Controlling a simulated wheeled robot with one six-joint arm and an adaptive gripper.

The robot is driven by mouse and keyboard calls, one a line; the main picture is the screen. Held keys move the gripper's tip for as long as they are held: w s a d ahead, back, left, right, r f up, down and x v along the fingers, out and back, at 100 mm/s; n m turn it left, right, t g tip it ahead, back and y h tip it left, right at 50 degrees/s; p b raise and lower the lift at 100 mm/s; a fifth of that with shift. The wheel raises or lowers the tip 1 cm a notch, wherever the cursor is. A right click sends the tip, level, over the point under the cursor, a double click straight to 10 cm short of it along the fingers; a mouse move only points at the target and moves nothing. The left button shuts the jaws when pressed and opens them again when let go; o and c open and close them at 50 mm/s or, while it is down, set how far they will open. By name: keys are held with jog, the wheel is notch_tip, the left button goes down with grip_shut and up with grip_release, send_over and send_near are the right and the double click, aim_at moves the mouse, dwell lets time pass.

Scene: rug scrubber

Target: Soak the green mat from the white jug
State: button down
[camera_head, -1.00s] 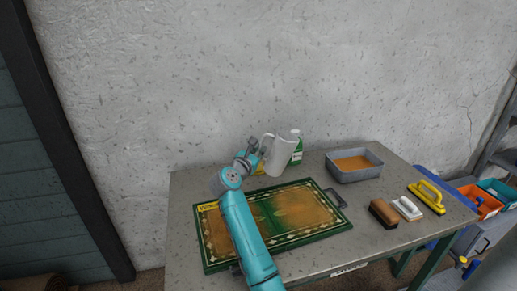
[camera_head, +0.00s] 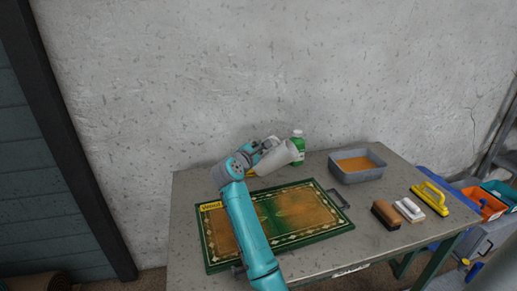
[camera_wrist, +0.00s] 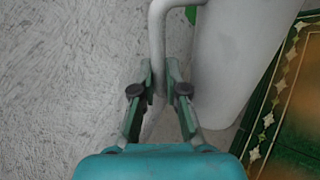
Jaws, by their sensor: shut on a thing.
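The white jug (camera_head: 277,158) is tilted steeply to the right above the back edge of the green mat. Its body and handle (camera_wrist: 157,40) fill the upper middle of the wrist view. My gripper (camera_wrist: 158,85) is shut on the jug's handle, with one finger on each side of it. The green mat (camera_head: 315,237) lies flat on the table. It has a green border with a pale pattern and a brown-stained field with a greener patch in the middle. My arm covers part of its left side. No liquid stream shows.
A green-and-white bottle (camera_head: 298,146) stands behind the jug. A grey tray (camera_head: 372,174) of orange-brown liquid sits to the right. A brown brush (camera_head: 385,214), a white-handled brush (camera_head: 409,210) and a yellow scrubber (camera_head: 431,198) lie at the table's right (camera_head: 330,258).

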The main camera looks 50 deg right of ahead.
aim_at(262, 157)
jog(key=shift+r, duration=0.1)
jog(key=shift+s+d+m, duration=0.1)
jog(key=shift+s+m, duration=0.1)
jog(key=shift+m, duration=0.6)
jog(key=shift+s+d+m, duration=0.1)
jog(key=shift+s+m, duration=0.05)
jog(key=shift+m, duration=0.15)
jog(key=shift+w+a+f+n, duration=0.1)
jog(key=shift+w+f+n, duration=0.05)
jog(key=shift+n, duration=0.45)
jog(key=shift+w+a+f+n, duration=0.1)
jog(key=shift+f+n, duration=0.05)
jog(key=shift+n, duration=0.45)
jog(key=shift+w+f+n+h, duration=0.1)
jog(key=shift+f+n+h, duration=0.2)
jog(key=shift+n, duration=0.9)
jog(key=n, duration=0.1)
jog(key=f+n, duration=0.1)
jog(key=s+f+n, duration=0.1)
jog(key=shift+d+f+g+h, duration=0.1)
jog(key=shift+d+g+h, duration=0.15)
jog(key=shift+g+h, duration=0.15)
jog(key=shift+s, duration=0.1)
